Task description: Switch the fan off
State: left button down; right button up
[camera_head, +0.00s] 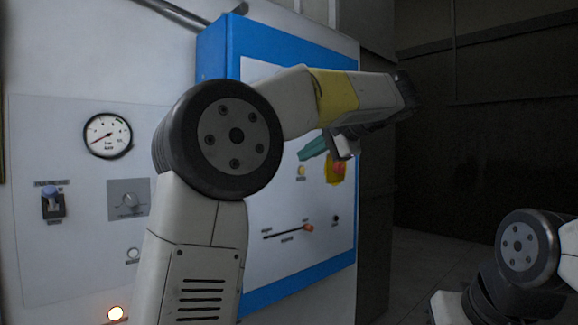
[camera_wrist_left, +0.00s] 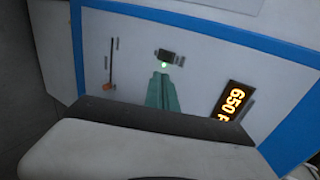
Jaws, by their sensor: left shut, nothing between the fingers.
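The control panel (camera_head: 270,250) is white with a blue frame, and my left arm crosses in front of it. My left gripper (camera_head: 304,152) is shut and empty, its teal fingertips pointing at the panel. In the left wrist view the fingertips (camera_wrist_left: 163,76) are just below a small dark switch (camera_wrist_left: 167,54) with a lit green light at its lower edge. I cannot tell whether they touch it. An orange display (camera_wrist_left: 232,102) reading "650 R" is to their right. In the head view my arm hides that switch and display. No label is readable as fan.
A slider with an orange knob (camera_head: 308,227), a black knob (camera_head: 335,219) and a yellow-and-red button (camera_head: 337,168) are on the panel. My right arm shows at lower right.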

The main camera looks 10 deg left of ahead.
pick_arm(q)
jog(key=a+r+x, duration=0.1)
jog(key=r+x, duration=0.1)
jog(key=x, duration=1.1)
jog(key=shift+w, duration=0.3)
jog(key=shift+a, duration=0.15)
jog(key=shift+w+a, duration=0.15)
jog(key=shift+w, duration=0.05)
jog(key=shift+r, duration=0.2)
jog(key=shift+r, duration=0.65)
